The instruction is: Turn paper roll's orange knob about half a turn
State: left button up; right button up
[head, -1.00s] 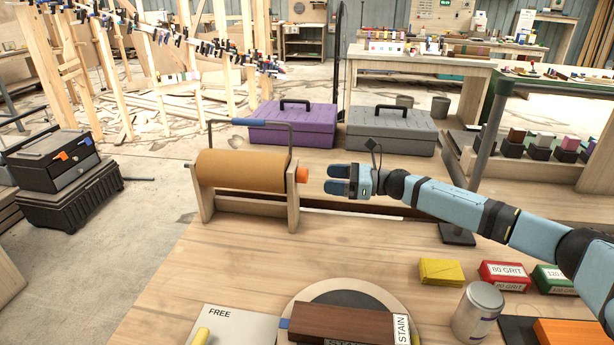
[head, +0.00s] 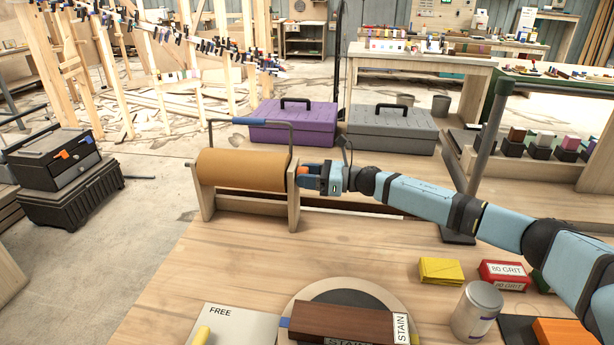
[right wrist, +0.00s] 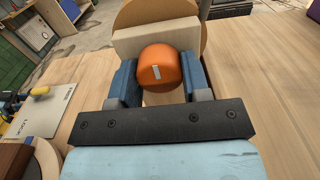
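The paper roll (head: 243,170) is brown and lies in a wooden stand (head: 293,200) near the table's far left edge. In the head view the fingers hide much of the knob. My left gripper is out of view.
A metal bar with a blue grip (head: 250,122) arches over the roll. A purple case (head: 292,125) and a grey case (head: 392,130) stand behind. A yellow block (head: 440,271), a metal can (head: 477,310) and a wooden piece (head: 345,322) lie nearer. The table's middle is clear.

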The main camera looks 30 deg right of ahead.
jog(key=shift+m, duration=0.4)
